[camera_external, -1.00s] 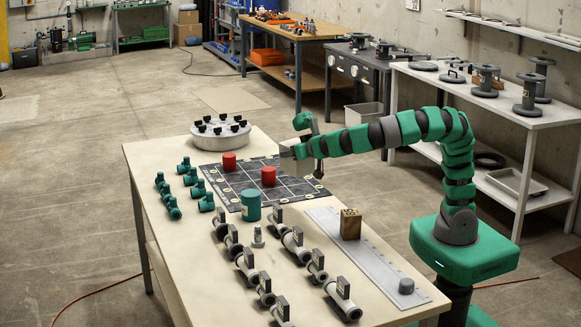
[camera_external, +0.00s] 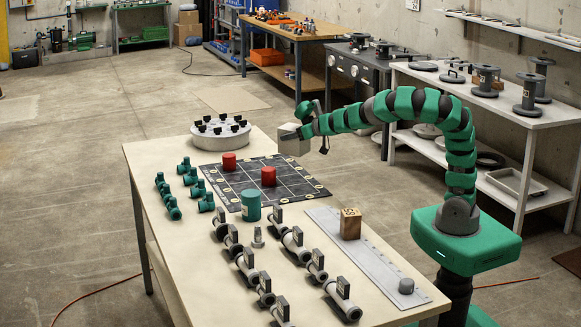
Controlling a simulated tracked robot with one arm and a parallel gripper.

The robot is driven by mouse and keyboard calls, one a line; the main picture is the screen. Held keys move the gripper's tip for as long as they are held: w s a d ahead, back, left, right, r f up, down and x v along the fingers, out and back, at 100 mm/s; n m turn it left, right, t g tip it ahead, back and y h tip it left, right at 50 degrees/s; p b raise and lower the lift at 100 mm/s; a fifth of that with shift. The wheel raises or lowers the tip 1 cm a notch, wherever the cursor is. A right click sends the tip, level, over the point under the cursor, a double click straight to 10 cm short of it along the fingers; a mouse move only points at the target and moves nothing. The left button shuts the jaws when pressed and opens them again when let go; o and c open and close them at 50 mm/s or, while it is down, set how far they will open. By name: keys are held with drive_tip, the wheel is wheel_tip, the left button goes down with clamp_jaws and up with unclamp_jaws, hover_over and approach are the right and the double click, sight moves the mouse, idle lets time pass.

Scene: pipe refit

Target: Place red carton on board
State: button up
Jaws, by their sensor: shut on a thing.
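My gripper (camera_external: 307,130) is shut on a pale grey box (camera_external: 291,142) and holds it in the air above the far right part of the dark gridded board (camera_external: 239,184). The box looks tilted and shows no red on the sides in view. The board lies flat on the table. Two red pieces stand on it: one red piece (camera_external: 229,161) toward the back left and another red piece (camera_external: 268,176) near the middle. They are too small to tell whether either is a carton. The fingertips are partly hidden by the box.
A round grey flange with black knobs (camera_external: 220,134) stands behind the board. Green fittings (camera_external: 191,175) lie to its left. A teal can (camera_external: 251,205) stands at its front edge, with grey valves (camera_external: 245,262) nearer. A brown block (camera_external: 350,223) stands on a grey strip (camera_external: 372,262).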

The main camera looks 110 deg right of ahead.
drive_tip(key=shift+s+d+r+n+t+y+p, duration=0.9)
drive_tip(key=shift+s+d+r, duration=0.45)
drive_tip(key=shift+s+d, duration=1.8)
wheel_tip(320, 180, down, 10)
drive_tip(key=a, duration=0.1)
drive_tip(key=shift+s+d+r+b+x, duration=0.3)
drive_tip(key=shift+b+x, duration=0.3)
drive_tip(key=shift+x, duration=2.05)
drive_tip(key=shift+s+d+r+b+x, duration=0.15)
drive_tip(key=shift+d+b+x, duration=0.4)
drive_tip(key=shift+x, duration=2.1)
drive_tip(key=shift+s+d+r+b+x, duration=0.2)
drive_tip(key=shift+b+x, duration=0.5)
drive_tip(key=shift+x, duration=1.95)
drive_tip(key=shift+r, duration=0.1)
drive_tip(key=shift+w, duration=0.1)
drive_tip(key=o, duration=1.2)
